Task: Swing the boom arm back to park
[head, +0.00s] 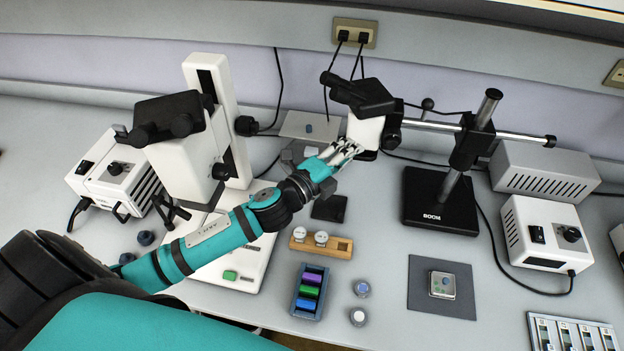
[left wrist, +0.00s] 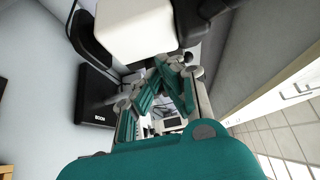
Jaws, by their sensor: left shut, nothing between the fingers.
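The boom arm (head: 520,135) is a silver horizontal bar through a black clamp on a tilted post. The post rises from the black base marked BOOM (head: 425,208), which also shows in the left wrist view (left wrist: 93,97). At the bar's left end hangs the microscope head (head: 365,130), white below with a black eyepiece part on top. My left gripper (head: 350,148) is shut and empty, its fingertips at the left side of the white head; contact cannot be told. In the left wrist view the white head (left wrist: 135,30) looms close by the fingers (left wrist: 168,78). My right gripper is not in view.
A large white microscope (head: 195,150) stands left, behind my left arm. A wooden block with jars (head: 340,247), a coloured slide rack (head: 298,305) and a grey mat (head: 425,300) lie in front. Power boxes (head: 545,235) stand right of the boom base. Cables run along the wall.

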